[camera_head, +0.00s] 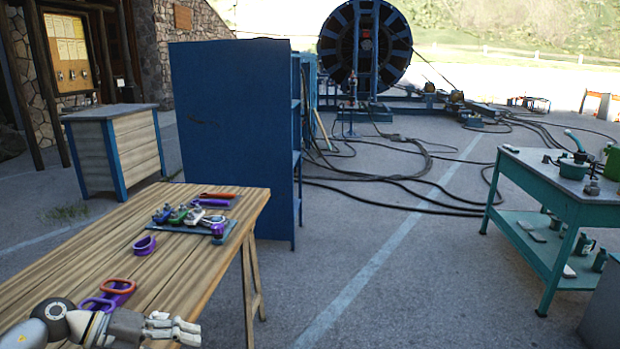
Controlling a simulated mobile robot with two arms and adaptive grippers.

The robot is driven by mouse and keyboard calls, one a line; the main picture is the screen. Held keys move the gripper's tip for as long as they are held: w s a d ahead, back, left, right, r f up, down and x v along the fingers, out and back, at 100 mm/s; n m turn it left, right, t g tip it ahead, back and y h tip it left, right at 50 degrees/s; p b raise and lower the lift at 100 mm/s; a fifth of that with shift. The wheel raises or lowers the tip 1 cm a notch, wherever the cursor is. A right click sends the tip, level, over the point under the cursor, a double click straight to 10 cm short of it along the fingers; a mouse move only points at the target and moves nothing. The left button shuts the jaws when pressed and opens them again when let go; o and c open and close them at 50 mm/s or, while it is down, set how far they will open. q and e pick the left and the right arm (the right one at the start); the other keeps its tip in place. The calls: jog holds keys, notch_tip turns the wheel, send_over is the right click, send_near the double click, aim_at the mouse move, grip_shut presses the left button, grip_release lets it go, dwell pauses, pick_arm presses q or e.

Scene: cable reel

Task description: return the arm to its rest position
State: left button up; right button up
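My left arm comes in at the lower left corner, low over the near end of the wooden table (190,232). My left gripper (187,331) points right, with its pale fingers near the table's near right edge. No object is visible in it, but the finger gap is too small to judge. My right arm and gripper are out of view.
Hand tools on a blue tray (190,229), a purple ring (144,246) and a red-handled tool (217,195) lie farther back. A blue cabinet (231,139) stands behind the table. A teal workbench (565,202) is right. Cables (430,206) cross open pavement before the cable reel (365,45).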

pick_arm(q)
jog(key=w+d+r+n+t+h, duration=0.3)
jog(key=d+r+n+t, duration=0.3)
jog(key=d+n+t, duration=0.35)
jog(key=s+a+f+n+y, duration=0.4)
jog(key=s+f+n+y, duration=0.1)
jog(key=f+n+y, duration=0.3)
jog(key=s+a+f+n+y, duration=0.3)
jog(key=s+f+n+y, duration=0.2)
jog(key=f+n+y, duration=0.3)
jog(key=s+d+f+n+g+h, duration=0.15)
jog(key=s+f+g, duration=0.3)
jog(key=s, duration=0.55)
jog(key=s+d+f+n+g, duration=0.1)
jog(key=s+f+n+g, duration=0.3)
jog(key=s, duration=0.6)
notch_tip(320, 180, down, 25)
jog(key=s+m+g, duration=0.2)
jog(key=s+a+f, duration=0.1)
jog(key=s+f, duration=0.7)
jog(key=s+a+f+g, duration=0.1)
jog(key=s+a+f, duration=0.1)
jog(key=s+f, duration=0.5)
jog(key=shift+s+a+f, duration=0.25)
jog(key=shift+s+f, duration=0.15)
jog(key=shift+s, duration=0.35)
